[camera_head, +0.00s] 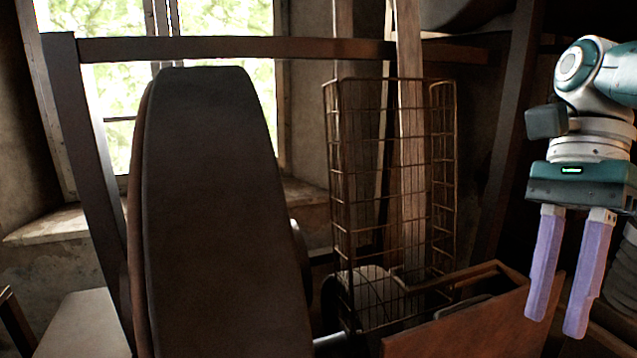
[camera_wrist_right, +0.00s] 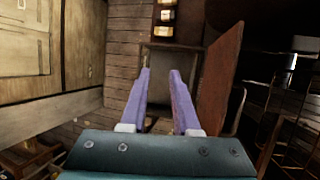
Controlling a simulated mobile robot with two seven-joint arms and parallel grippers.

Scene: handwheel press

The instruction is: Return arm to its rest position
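My right gripper (camera_head: 562,322) hangs at the right edge of the head view, with its two purple fingers pointing down. The fingers are apart and nothing shows between them. It is to the right of the wire basket and beside the rust-brown panel. My left gripper is not in either view. The handwheel cannot be made out clearly.
A tall dark rounded panel (camera_head: 215,210) fills the middle left. A wire basket (camera_head: 340,150) stands right of it. A rust-brown panel (camera_head: 470,325) lies low near my right gripper; a brown board (camera_wrist_right: 218,75) stands close to its fingers in the wrist view. A window (camera_head: 225,30) is behind.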

